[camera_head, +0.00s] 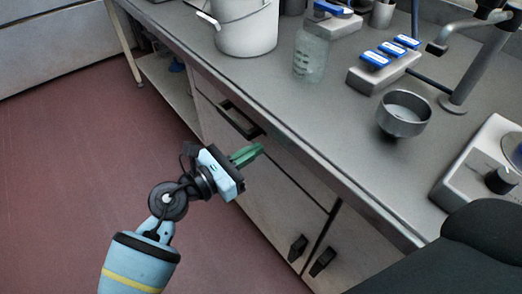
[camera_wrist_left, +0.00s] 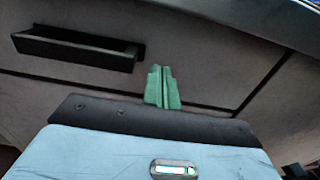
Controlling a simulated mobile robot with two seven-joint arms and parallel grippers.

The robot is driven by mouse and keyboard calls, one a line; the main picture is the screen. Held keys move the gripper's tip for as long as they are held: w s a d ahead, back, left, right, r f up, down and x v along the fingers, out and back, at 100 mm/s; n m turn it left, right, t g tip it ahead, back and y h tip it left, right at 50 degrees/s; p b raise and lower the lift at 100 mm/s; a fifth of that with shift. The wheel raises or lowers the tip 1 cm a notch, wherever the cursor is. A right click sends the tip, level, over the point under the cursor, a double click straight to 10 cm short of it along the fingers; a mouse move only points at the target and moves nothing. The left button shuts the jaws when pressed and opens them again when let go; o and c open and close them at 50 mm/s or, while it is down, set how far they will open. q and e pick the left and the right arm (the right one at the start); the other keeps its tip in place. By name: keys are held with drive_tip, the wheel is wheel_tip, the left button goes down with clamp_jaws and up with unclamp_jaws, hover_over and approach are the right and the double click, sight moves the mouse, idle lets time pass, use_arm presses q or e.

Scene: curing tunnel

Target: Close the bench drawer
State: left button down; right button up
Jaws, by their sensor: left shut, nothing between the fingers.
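The bench drawer (camera_head: 281,160) is in the front of the grey bench, just under the worktop, with a black handle (camera_head: 240,119) near its left end. The handle also shows large at the upper left of the left wrist view (camera_wrist_left: 78,49). The drawer front looks nearly level with the bench front; I cannot tell whether a small gap is left. My left gripper (camera_head: 259,149) is shut and empty, its green fingers pointing at the drawer front, right of the handle. The fingertips (camera_wrist_left: 160,69) appear close to the front; contact is unclear. My right gripper is not in view.
Two cupboard doors with black handles (camera_head: 298,248) are below the drawer. The worktop (camera_head: 290,110) carries a white bucket (camera_head: 246,28), a glass jar (camera_head: 310,57), a metal bowl (camera_head: 403,113) and a block with blue-labelled pieces (camera_head: 384,72). The red floor (camera_head: 70,150) at left is clear.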

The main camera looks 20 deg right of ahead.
use_arm(q)
drive_tip(key=v, duration=1)
drive_tip(key=shift+a, duration=0.3)
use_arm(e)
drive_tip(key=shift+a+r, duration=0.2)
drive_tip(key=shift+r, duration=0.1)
use_arm(q)
drive_tip(key=shift+s, duration=0.1)
